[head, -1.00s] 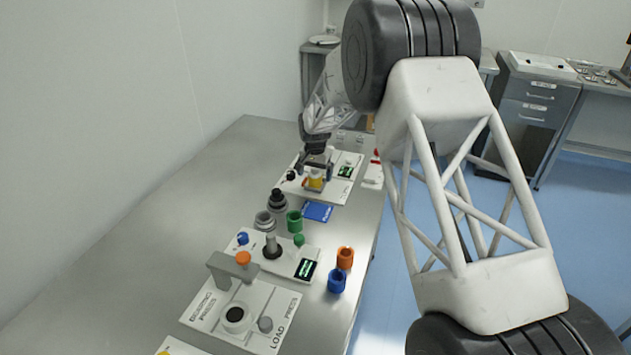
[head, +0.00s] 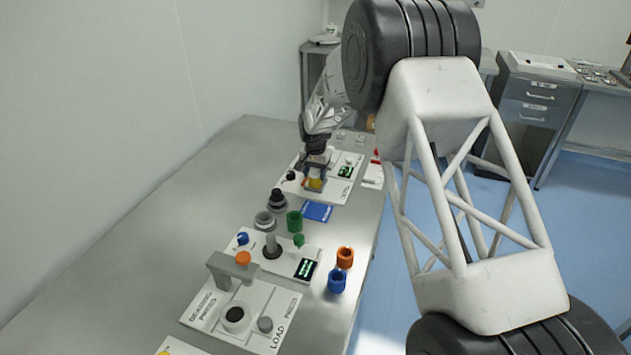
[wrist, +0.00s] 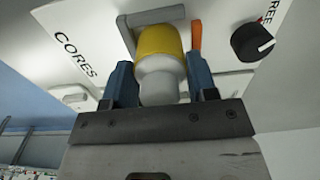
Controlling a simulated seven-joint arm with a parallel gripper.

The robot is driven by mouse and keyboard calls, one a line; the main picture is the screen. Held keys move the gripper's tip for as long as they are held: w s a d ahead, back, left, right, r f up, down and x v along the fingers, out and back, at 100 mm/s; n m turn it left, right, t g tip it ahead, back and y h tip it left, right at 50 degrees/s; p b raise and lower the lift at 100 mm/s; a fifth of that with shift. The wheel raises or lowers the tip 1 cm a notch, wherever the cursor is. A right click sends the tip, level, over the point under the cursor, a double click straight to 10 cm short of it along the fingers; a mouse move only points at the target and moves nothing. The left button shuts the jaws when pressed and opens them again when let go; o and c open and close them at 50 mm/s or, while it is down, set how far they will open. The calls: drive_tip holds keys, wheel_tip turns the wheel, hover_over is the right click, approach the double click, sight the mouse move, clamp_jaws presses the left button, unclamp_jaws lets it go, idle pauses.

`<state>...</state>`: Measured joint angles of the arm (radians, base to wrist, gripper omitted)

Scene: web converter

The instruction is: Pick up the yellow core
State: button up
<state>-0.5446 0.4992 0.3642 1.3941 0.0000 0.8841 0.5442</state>
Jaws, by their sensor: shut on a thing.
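The yellow core (wrist: 159,42) is between the fingers of my gripper (wrist: 160,82) in the wrist view. A pale grey-white rounded part (wrist: 160,82) shows at its near end. My gripper is shut on the core, with a blue finger on each side. In the head view the core (head: 314,184) shows as a small yellow patch under my gripper (head: 315,177), over the white panel (head: 330,190) at the far end of the table. Its far end is partly hidden, and I cannot tell whether it touches the panel.
A grey bracket (wrist: 150,17), an orange lever (wrist: 196,38) and a black knob (wrist: 254,40) are close to my gripper. The table's left side is clear.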

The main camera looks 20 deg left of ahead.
drive_tip(key=shift+r, duration=0.1)
drive_tip(key=shift+c, duration=0.4)
drive_tip(key=shift+r, duration=2.9)
drive_tip(key=shift+s, duration=0.1)
